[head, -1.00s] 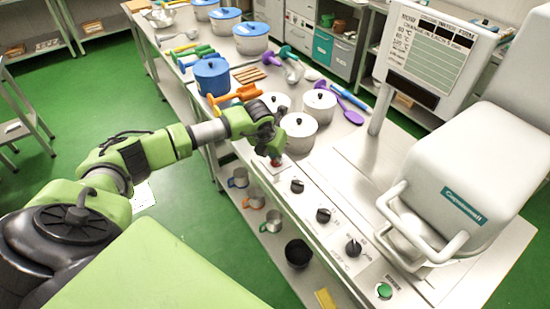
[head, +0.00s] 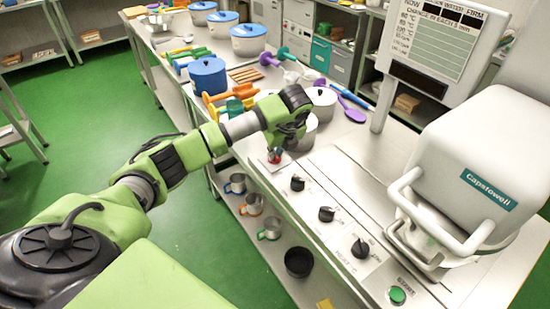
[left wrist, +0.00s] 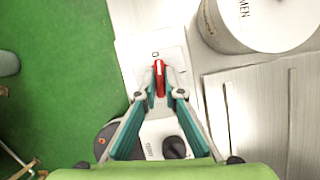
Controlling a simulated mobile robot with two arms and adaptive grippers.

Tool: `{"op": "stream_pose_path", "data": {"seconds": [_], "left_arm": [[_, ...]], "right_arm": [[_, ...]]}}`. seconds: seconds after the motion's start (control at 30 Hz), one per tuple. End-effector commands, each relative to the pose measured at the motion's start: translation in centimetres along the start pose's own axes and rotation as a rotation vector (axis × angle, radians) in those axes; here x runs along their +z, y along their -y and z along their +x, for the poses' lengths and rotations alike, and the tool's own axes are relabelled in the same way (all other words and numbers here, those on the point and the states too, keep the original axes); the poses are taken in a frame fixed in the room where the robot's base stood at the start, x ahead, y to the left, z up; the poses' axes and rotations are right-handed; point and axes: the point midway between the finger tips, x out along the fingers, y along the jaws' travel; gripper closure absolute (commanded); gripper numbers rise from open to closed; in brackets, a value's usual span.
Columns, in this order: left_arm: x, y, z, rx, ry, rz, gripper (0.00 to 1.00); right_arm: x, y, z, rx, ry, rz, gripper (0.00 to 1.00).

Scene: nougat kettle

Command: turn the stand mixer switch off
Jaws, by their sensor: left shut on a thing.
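The red switch handle (left wrist: 159,72) stands out from a pale plate marked with a 0 in the left wrist view. It also shows as a small red spot (head: 274,157) at the counter's front edge in the head view. My left gripper (left wrist: 160,94) is shut on the red handle, one fingertip on each side. In the head view my left gripper (head: 279,149) reaches down to the switch and partly hides it. A large grey machine (head: 440,165) with a looped handle stands at the right. My right gripper is not in view.
Black knobs (head: 326,214) and a green button (head: 397,295) run along the counter's front strip. A white lidded pot (left wrist: 255,22) stands close to the switch. Pots and utensils crowd the back of the counter. Mugs (head: 251,204) are on the shelf below.

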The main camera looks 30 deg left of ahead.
Motion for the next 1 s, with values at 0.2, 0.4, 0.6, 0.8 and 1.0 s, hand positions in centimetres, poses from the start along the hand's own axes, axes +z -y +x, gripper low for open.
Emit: {"op": "stream_pose_path", "data": {"seconds": [0.2, 0.4, 0.6, 0.8, 1.0], "left_arm": [[0.18, 0.2, 0.01, 0.036, 0.004, -0.102, 1.0], [0.22, 0.21, -0.1, 0.055, 0.004, -0.146, 1.0], [0.26, 0.18, -0.13, 0.061, 0.004, -0.161, 1.0], [0.27, 0.18, -0.14, 0.061, 0.004, -0.161, 1.0], [0.24, 0.16, -0.12, 0.061, 0.003, -0.16, 0.74]], "right_arm": [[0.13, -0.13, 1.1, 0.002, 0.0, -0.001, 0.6], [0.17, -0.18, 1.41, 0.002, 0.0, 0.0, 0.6], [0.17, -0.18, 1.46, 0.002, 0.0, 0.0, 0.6], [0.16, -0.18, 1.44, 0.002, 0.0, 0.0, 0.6], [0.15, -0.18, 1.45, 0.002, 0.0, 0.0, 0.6]]}}
